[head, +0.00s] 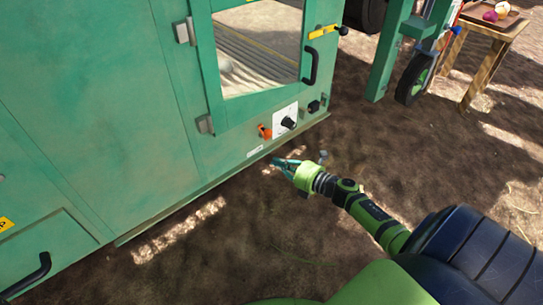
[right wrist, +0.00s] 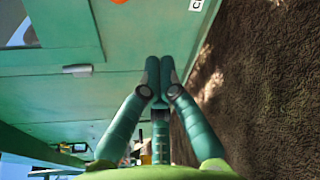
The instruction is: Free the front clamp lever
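The green machine has a windowed door (head: 212,65). A yellow lever with a black knob (head: 324,32) lies across the door's upper right edge; it is the part that looks most like a clamp lever. My right gripper (head: 277,163) is in front of the machine's lower edge, below the orange lever and well below the yellow one. In the right wrist view its two fingers (right wrist: 159,62) meet, with nothing seen between them. My left gripper is not in view.
A black door handle (head: 310,66) stands out below the yellow lever. Another black handle (head: 29,277) is at lower left. A green post (head: 390,55), a wheel (head: 412,80) and a wooden table (head: 492,45) stand at the right. Bare soil before the machine is clear.

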